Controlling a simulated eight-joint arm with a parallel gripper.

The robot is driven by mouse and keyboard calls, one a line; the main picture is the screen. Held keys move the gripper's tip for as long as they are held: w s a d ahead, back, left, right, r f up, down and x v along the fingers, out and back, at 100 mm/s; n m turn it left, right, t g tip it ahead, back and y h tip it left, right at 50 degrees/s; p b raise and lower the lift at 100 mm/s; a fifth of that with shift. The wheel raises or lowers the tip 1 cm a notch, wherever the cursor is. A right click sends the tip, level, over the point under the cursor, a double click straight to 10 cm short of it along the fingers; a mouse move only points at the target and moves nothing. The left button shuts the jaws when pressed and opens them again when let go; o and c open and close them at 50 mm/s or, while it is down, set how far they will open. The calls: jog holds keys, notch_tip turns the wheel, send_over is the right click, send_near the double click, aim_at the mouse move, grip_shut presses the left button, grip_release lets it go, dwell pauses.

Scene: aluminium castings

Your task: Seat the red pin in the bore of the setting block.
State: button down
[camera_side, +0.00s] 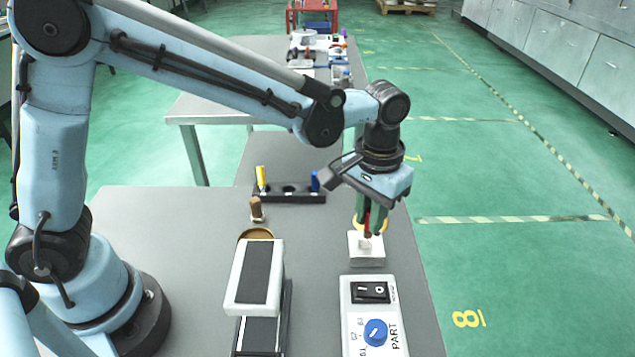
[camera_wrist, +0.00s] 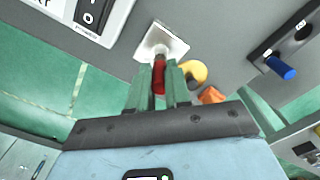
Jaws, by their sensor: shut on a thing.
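The red pin (camera_side: 367,222) is held upright between the green fingers of my gripper (camera_side: 372,226). The white setting block (camera_side: 366,257) stands on the grey table directly below it, near the right edge. In the wrist view the red pin (camera_wrist: 159,78) shows between the fingertips of my gripper (camera_wrist: 160,70), with the setting block (camera_wrist: 172,42) just beyond. The pin's lower end is at or just above the block's top. I cannot tell whether it is inside the bore, because the bore is hidden.
A switch box (camera_side: 373,318) with a blue knob stands in front of the block. A yellow object (camera_wrist: 193,72) and an orange one (camera_wrist: 211,95) are close by the block. A dark rack (camera_side: 290,196) holds a yellow and a blue pin. A white-and-black device (camera_side: 255,277) is left.

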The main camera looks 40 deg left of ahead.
aim_at(368, 236)
jog(key=shift+f, duration=2)
jog(key=shift+f, duration=0.15)
jog(key=c, duration=1.1)
grip_release()
